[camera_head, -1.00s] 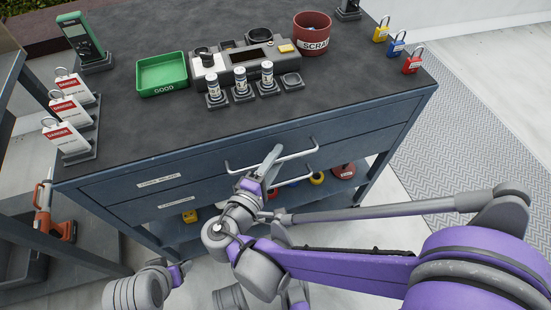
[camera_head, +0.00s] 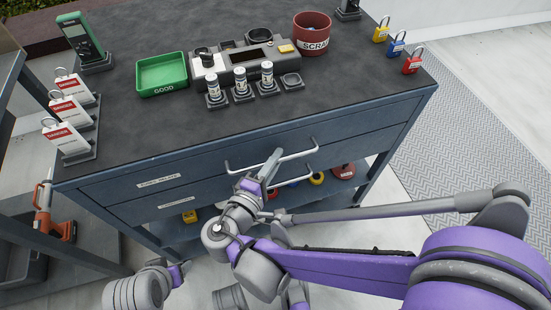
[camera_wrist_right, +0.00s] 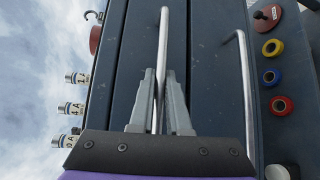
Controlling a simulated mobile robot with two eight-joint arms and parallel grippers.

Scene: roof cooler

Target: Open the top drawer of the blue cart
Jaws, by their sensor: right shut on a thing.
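The blue cart (camera_head: 340,130) has a dark top and two labelled drawers, both flush with its front. The top drawer (camera_head: 215,165) has a silver bar handle (camera_head: 299,155). My right gripper (camera_head: 270,163) is at the middle of this handle. In the right wrist view the fingers of my right gripper (camera_wrist_right: 160,77) are shut on the top handle (camera_wrist_right: 164,35), one on each side of the bar. The lower drawer's handle (camera_wrist_right: 246,90) is apart from the fingers. My left gripper is not seen; only part of that arm shows at the bottom left.
The lower shelf holds coloured rolls (camera_wrist_right: 272,78). A dark table (camera_head: 70,257) stands at left. Floor at right is clear.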

